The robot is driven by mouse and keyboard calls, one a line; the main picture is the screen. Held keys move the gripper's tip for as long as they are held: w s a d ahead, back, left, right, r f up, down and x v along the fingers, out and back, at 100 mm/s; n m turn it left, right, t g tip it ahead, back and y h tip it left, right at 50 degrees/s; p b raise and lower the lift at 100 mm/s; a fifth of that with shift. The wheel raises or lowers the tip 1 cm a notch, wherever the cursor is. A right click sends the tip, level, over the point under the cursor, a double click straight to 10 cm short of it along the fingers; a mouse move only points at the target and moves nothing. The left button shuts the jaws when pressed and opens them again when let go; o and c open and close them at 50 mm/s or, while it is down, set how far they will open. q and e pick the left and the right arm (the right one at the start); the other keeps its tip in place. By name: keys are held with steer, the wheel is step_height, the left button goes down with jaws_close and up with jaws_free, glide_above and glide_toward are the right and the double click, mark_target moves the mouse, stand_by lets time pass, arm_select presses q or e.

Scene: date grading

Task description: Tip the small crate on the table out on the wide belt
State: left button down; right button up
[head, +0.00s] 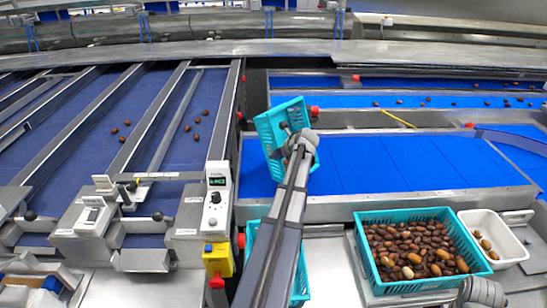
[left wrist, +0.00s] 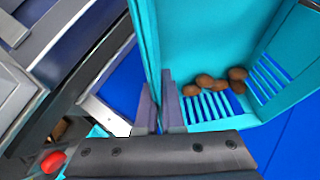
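The small teal crate (head: 271,127) is up in the air over the near left end of the wide blue belt (head: 400,163), strongly tilted. My left gripper (head: 298,138) is at the crate's near side, partly hidden by my own wrist. In the left wrist view my left gripper (left wrist: 160,108) has its two fingers closed on the crate's wall. Several brown dates (left wrist: 220,83) lie inside the crate (left wrist: 200,40) against its slotted side. No dates show on the belt near the crate.
A teal crate full of dates (head: 361,240) and a white tub (head: 513,246) with a few dates stand on the table at right. Another teal crate (head: 300,285) is partly hidden below my left arm. A control box (head: 217,197) and sorting lanes (head: 60,110) are at left.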

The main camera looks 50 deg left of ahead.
arm_select(q)
steer(key=shift+w+d+f+y+b, duration=0.1)
steer(key=shift+d+f+y+b, duration=0.3)
steer(key=shift+d+y+b, duration=0.65)
steer(key=w+d+f+m+y+b, duration=0.1)
steer(key=d+y+b, duration=0.9)
steer(key=b, duration=1.2)
steer(key=shift+w+v, duration=0.3)
steer(key=shift+v, duration=1.5)
steer(key=shift+d+r+y+b, duration=0.1)
steer(key=shift+r+y+b, duration=0.05)
steer(key=shift+y+b, duration=0.15)
stand_by(0.8)
step_height(320, 180, up, 5)
steer(key=p, duration=0.5)
steer(key=shift+r, duration=0.1)
stand_by(0.3)
